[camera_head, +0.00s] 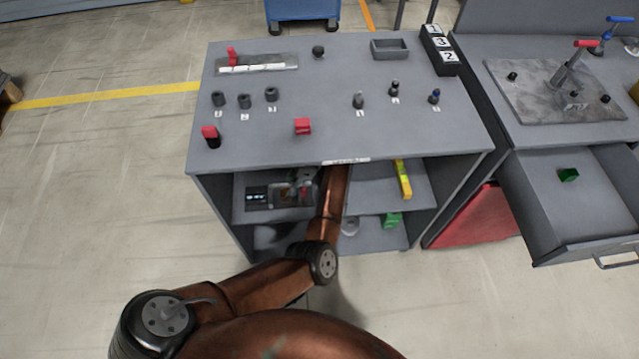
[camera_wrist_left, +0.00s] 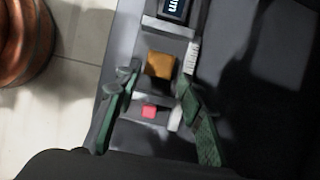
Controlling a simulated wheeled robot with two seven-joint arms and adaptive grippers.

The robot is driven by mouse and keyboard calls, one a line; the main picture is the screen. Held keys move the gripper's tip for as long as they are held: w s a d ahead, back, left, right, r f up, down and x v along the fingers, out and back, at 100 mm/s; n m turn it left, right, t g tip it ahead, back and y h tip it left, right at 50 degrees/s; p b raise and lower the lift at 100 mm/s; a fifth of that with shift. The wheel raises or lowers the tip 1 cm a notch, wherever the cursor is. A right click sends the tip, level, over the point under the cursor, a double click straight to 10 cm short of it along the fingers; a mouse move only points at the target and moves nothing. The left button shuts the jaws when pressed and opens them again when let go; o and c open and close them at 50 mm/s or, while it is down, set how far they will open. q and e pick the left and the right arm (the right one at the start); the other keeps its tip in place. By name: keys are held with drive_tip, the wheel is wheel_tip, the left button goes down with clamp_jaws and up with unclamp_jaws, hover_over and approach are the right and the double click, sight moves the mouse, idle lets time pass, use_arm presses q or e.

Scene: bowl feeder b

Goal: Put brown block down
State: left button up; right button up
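The brown block (camera_wrist_left: 160,65) is in the left wrist view, in a grey holder, just beyond and between the fingertips of my left gripper (camera_wrist_left: 158,78). The fingers have green pads and stand apart, with a narrow gap visible beside the block. They do not appear to press on it. In the head view my left arm reaches into the upper left shelf compartment under the grey table (camera_head: 330,100), and the gripper there is too small to make out clearly. My right gripper is not in view.
A device with a display (camera_wrist_left: 173,8) sits beyond the brown block. On the right of the shelf are a yellow bar (camera_head: 403,180) and a green block (camera_head: 393,220). An open drawer (camera_head: 560,215) stands at right.

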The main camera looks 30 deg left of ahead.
use_arm(q)
drive_tip(key=w+d, duration=0.2)
drive_tip(key=d, duration=0.1)
drive_tip(key=w+d, duration=0.1)
drive_tip(key=d, duration=0.2)
drive_tip(key=w+d, duration=0.2)
drive_tip(key=d, duration=0.1)
drive_tip(key=shift+w+d+f, duration=0.2)
drive_tip(key=shift+w+d, duration=0.1)
drive_tip(key=shift+w, duration=0.05)
